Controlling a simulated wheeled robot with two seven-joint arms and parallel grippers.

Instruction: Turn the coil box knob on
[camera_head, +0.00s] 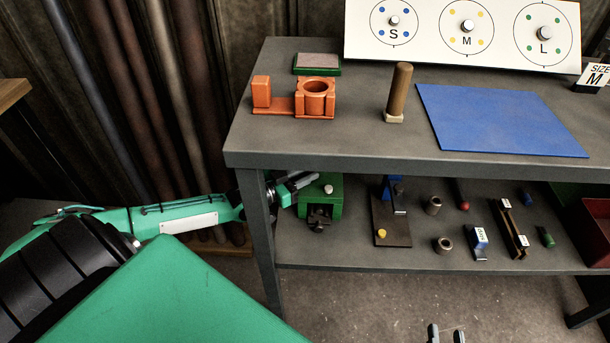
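A green box (337,207), which looks like the coil box, stands at the left end of the lower shelf. It has a pale round knob (328,189) on top and a dark fitting at its front. My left gripper (301,180) reaches in past the table leg, beside the box's left side and just left of the knob. The leg partly hides its wrist, and its finger gap is unclear. Contact with the box cannot be told. My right gripper (445,335) shows only its two fingertips at the bottom edge, apart and with nothing between them, over the floor.
The table leg (257,230) and tabletop edge (400,165) frame the shelf. A blue-and-dark stand (391,215), several small parts and a red bin (597,230) occupy the shelf. Above are an orange fixture (280,104), a wooden peg (399,90) and a blue mat (500,120).

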